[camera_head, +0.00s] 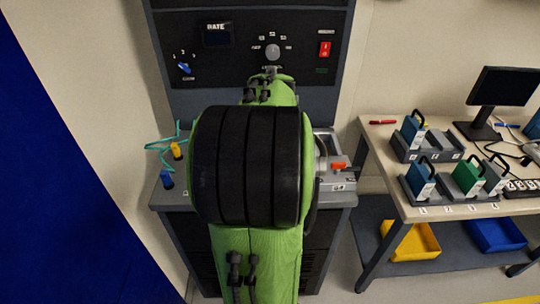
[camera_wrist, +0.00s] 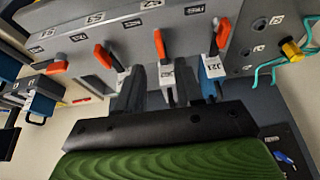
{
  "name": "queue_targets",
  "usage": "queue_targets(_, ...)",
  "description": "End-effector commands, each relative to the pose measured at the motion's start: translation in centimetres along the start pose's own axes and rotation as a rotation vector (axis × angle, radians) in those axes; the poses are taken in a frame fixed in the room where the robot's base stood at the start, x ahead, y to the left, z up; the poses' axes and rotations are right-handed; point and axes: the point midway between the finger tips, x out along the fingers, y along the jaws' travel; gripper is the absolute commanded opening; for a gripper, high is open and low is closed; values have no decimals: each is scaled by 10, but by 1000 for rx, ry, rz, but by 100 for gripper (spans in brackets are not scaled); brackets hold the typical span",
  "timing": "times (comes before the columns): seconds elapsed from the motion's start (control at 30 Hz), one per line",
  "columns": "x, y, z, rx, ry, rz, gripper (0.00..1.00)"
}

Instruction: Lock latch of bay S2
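In the wrist view several orange latch levers sit in a row on the grey bay rack (camera_wrist: 185,35). The lever (camera_wrist: 160,45) below the label that looks like S2 (camera_wrist: 152,4) points up and slightly left. My gripper (camera_wrist: 160,85) is open around the area just below that lever, one finger each side of a white tag (camera_wrist: 168,75). I cannot tell whether it touches anything. The lever to its right (camera_wrist: 222,33) also points up; the S3 lever (camera_wrist: 103,55) tilts. In the head view my arm hides the gripper and most of the rack.
A blue cartridge (camera_wrist: 211,74) with a white tag stands right of my gripper. The far-left lever (camera_wrist: 57,67) lies nearly level. Teal wire and a yellow plug (camera_wrist: 290,49) are at the right. In the head view, a bench (camera_head: 384,135) with coloured cartridges stands to the right.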

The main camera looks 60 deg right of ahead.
Motion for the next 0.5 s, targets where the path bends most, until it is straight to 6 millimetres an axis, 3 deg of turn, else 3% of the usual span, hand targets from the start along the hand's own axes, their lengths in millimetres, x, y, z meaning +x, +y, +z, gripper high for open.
queue_targets(0.03,-20,-1,-3,-2,6,-4,36)
queue_targets(0.2,-65,-1,-2,-2,4,-3,36)
queue_targets(0.33,-85,0,-1,-1,2,-1,36)
queue_targets(0.5,-91,0,0,-1,0,-1,36)
